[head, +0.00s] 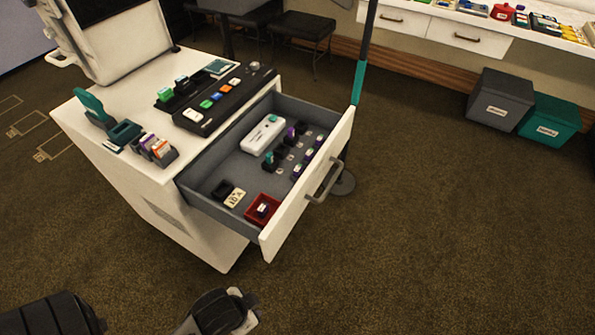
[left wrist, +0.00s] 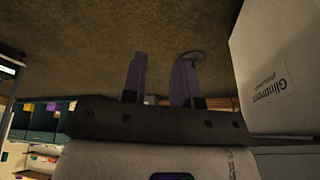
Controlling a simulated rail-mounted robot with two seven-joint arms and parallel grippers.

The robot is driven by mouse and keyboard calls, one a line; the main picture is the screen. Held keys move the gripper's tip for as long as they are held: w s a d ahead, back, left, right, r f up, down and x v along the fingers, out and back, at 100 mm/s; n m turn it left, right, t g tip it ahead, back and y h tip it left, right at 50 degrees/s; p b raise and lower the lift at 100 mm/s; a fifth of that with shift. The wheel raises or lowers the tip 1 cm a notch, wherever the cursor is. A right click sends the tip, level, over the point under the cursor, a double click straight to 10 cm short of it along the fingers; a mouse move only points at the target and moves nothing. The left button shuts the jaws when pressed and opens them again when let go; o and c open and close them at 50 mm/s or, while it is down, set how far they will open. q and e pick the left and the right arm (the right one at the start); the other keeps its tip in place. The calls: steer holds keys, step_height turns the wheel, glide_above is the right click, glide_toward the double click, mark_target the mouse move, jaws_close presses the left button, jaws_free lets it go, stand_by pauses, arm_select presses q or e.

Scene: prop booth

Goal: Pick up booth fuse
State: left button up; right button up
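The open drawer (head: 225,165) of the white cabinet holds small dark fuse-like pieces with coloured tops. A teal-topped piece (head: 269,161) and a purple-topped piece (head: 290,136) stand near other small pieces in rows by the drawer front. Another small dark piece with a pale label (head: 263,209) sits in a red tray (head: 249,214). I cannot tell which one is the booth fuse. My left gripper (left wrist: 162,65) shows in the left wrist view, its two purple fingers apart with nothing between them, over carpet. My right gripper is not in view.
A white device (head: 262,134) and a cream tag (head: 235,198) lie in the drawer. The cabinet top carries a black button panel (head: 207,101). A teal-marked pole (head: 359,82) stands behind the drawer front. Grey (head: 500,98) and teal (head: 549,122) bins stand right.

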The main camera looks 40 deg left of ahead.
arm_select(q)
steer(key=o, duration=0.7)
steer(key=shift+d, duration=0.2)
